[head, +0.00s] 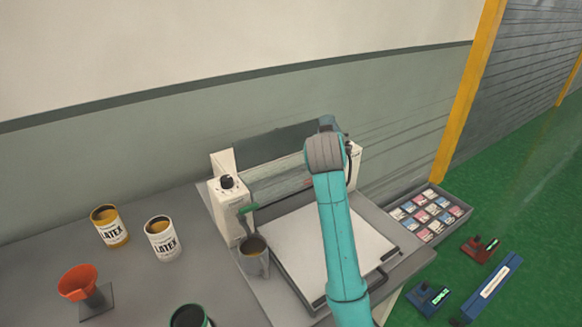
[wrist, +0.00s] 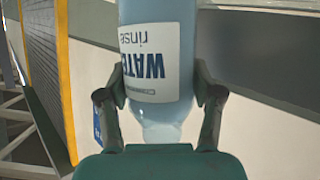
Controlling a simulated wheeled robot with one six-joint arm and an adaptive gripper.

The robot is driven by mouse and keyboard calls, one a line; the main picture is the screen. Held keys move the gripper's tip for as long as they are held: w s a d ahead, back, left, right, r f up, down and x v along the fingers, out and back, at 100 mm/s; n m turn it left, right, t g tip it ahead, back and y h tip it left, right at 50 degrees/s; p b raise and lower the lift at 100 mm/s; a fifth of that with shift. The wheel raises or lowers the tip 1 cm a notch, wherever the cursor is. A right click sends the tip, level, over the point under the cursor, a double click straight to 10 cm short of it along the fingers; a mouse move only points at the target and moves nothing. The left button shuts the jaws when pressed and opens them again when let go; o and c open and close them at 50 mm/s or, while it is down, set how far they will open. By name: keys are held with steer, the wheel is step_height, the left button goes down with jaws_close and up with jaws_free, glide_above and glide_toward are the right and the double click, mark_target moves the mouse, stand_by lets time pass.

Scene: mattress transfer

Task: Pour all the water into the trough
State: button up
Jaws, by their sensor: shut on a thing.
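My gripper (wrist: 160,105) is shut on a clear pale-blue bottle (wrist: 158,30) with a white label reading "WATER rinse". In the wrist view the label is upside down and the neck points down toward my palm, but the wall behind is inverted too, so the bottle looks roughly upright. The water level is unclear. In the head view my arm hides the gripper and bottle, above the right part of a roller machine (head: 227,205). A long grey roller or trough-like part (head: 275,183) lies between its white end housings; I cannot tell which part is the trough.
A white plate (head: 300,250) lies before the machine, with a grey mug (head: 254,262) at its left. White (head: 163,240) and yellow (head: 110,228) latex cans and an orange funnel (head: 77,281) stand on the left bench. A tray of small packets (head: 455,207) is at right.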

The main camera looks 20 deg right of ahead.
steer(key=shift+w+a+r+n+h, duration=0.15)
steer(key=shift+a+n+h, duration=0.4)
steer(key=shift+n, duration=0.35)
steer(key=shift+w+a+n+h, duration=0.15)
steer(key=shift+a+n+h, duration=0.25)
steer(key=shift+n+h, duration=0.25)
steer(key=shift+a+f+n, duration=0.2)
steer(key=shift+n, duration=0.05)
steer(key=shift+f+n+h+p, duration=0.2)
steer(key=shift+n+h+p, duration=0.2)
steer(key=shift+n, duration=0.2)
steer(key=shift+d+f+n+h, duration=0.15)
steer(key=shift+f+n+h, duration=0.25)
steer(key=shift+f+n, duration=0.45)
steer(key=shift+d+f+n+h+p, duration=0.1)
steer(key=shift+f+n+h+p, duration=0.2)
steer(key=shift+f+n+p, duration=0.2)
stand_by(0.9)
steer(key=shift+r+n+t, duration=0.15)
steer(key=shift+n+t, duration=0.25)
steer(key=shift+n, duration=0.35)
stand_by(1.3)
steer(key=shift+a+n+h+p, duration=0.3)
steer(key=shift+n+h, duration=0.1)
steer(key=shift+h, duration=0.1)
stand_by(0.8)
